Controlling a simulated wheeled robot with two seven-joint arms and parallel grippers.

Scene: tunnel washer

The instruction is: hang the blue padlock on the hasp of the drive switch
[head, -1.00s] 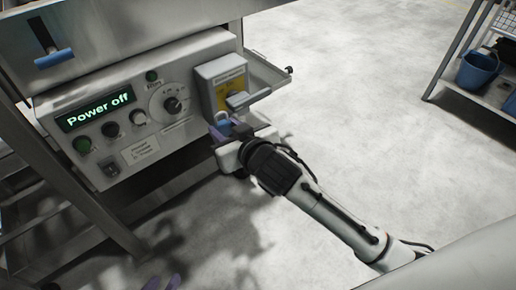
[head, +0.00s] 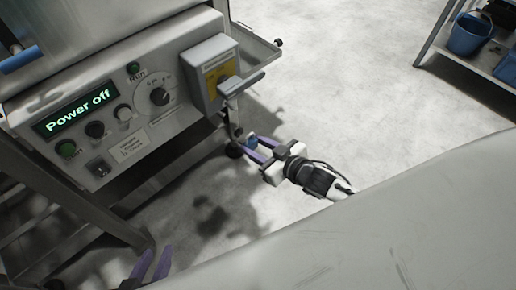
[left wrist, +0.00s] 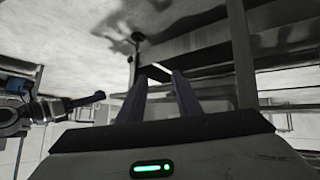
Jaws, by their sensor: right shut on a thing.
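The drive switch (head: 215,72) is a grey box with a yellow plate and a grey handle (head: 241,84) at the right end of the control panel. I cannot make out the hasp clearly. My right gripper (head: 246,143) is shut on the small blue padlock (head: 251,139), below and right of the switch box and apart from it in the picture. My left gripper (head: 152,264) is at the bottom left, fingers apart and empty. Its fingers also show in the left wrist view (left wrist: 164,92).
The control panel (head: 120,120) shows "Power off" and has several knobs and buttons. A metal leg frame (head: 75,200) stands below it. A shelf with a blue bucket (head: 469,35) is at the top right. The floor between is clear.

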